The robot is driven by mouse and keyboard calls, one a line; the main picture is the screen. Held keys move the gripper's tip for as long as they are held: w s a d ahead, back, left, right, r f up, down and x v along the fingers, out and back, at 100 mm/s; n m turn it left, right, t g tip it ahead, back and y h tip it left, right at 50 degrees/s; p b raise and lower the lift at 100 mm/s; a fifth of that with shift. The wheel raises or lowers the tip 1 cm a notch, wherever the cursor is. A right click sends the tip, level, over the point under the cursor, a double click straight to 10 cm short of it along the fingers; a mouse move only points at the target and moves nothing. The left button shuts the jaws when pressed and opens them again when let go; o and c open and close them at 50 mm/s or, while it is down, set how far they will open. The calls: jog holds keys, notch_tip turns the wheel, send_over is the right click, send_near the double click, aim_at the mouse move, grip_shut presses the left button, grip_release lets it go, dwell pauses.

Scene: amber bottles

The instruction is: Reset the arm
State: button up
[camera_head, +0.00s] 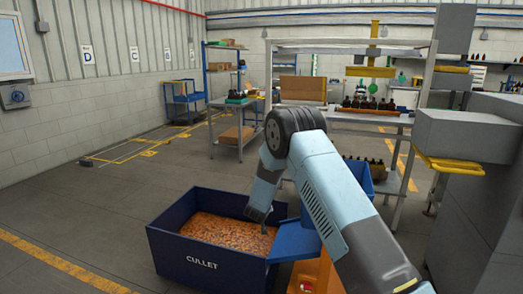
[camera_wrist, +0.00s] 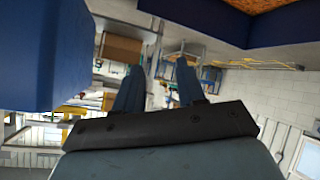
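My arm reaches forward from the lower right in the head view and bends down at its dark joint. My gripper (camera_head: 264,230) points down at the right part of the blue CULLET bin (camera_head: 200,268), which holds orange-brown pieces; its fingers are too small to read there. In the wrist view my gripper (camera_wrist: 158,72) shows two blue fingers apart, with only background between them, so it is open and empty. That view is turned over, with the bin's wall (camera_wrist: 190,18) at the top.
A blue sloped tray (camera_head: 295,243) on an orange stand is close to the right of my gripper. Beyond it stands a rack (camera_head: 340,117) with dark bottles (camera_head: 365,103). Grey machinery (camera_head: 468,135) is at the right. Floor left of the bin is clear.

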jog(key=s+d+r+g+y, duration=0.1)
jog(key=s+d+r, duration=0.15)
jog(key=r, duration=0.75)
jog(key=s+d+r+y, duration=0.1)
jog(key=s+r+y, duration=0.15)
jog(key=r, duration=0.85)
jog(key=s+d+r+g, duration=0.1)
jog(key=s+d+r, duration=0.2)
jog(key=s+r, duration=0.4)
jog(key=s+d+r, duration=0.3)
jog(key=s+r, duration=0.3)
jog(key=r, duration=0.1)
jog(key=s+d+r+m+g, duration=0.1)
jog(key=s+d+r, duration=0.2)
jog(key=s, duration=0.6)
jog(key=s+d+r+g, duration=0.1)
jog(key=s+d+r, duration=0.3)
jog(key=s, duration=0.5)
jog(key=s+d+m+g+h, duration=0.1)
jog(key=s+d, duration=0.2)
jog(key=s, duration=0.7)
jog(key=s+d+f+m+h, duration=0.1)
jog(key=s+d, duration=0.2)
jog(key=s, duration=0.7)
jog(key=shift+s+f+g, duration=0.3)
jog(key=shift+s+g, duration=0.1)
